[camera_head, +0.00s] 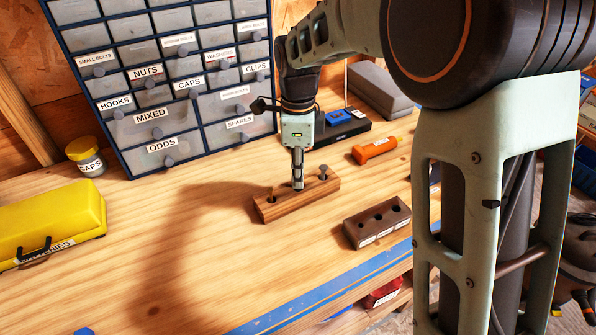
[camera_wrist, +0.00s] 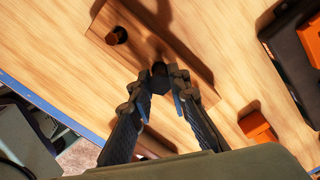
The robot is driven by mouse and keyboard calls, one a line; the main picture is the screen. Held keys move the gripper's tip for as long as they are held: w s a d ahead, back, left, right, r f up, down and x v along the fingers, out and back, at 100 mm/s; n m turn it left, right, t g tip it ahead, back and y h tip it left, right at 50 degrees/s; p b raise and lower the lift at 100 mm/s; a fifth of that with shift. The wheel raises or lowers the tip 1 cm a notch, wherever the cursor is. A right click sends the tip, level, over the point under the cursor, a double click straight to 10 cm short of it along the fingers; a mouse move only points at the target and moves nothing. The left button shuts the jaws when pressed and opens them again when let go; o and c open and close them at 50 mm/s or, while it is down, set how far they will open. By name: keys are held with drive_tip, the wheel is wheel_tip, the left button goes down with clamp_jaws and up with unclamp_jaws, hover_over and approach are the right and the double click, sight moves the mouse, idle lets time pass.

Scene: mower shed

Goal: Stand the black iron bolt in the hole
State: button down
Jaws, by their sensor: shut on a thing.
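My gripper (camera_head: 298,186) points straight down over the reddish-brown wooden block (camera_head: 300,200). It is shut on a dark bolt (camera_wrist: 158,69), whose head shows between the fingertips in the wrist view; its shank is mostly hidden. This looks like the black iron bolt. It is over the middle of the block, and I cannot tell whether it is still seated there. A darker brown block (camera_head: 364,234) with three holes and white front labels sits to the right.
A labelled drawer cabinet (camera_head: 178,97) stands behind. A yellow case (camera_head: 55,222) and a yellow-lidded jar (camera_head: 86,155) are at left. An orange tool (camera_head: 374,150) and a black tray (camera_head: 340,130) lie behind right. The bench's middle left is clear; its blue edge (camera_head: 330,288) is in front.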

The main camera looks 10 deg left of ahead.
drive_tip(key=shift+f+b, duration=0.3)
drive_tip(key=shift+f, duration=0.25)
drive_tip(key=c, duration=1.8)
unclamp_jaws()
drive_tip(key=shift+o, duration=0.2)
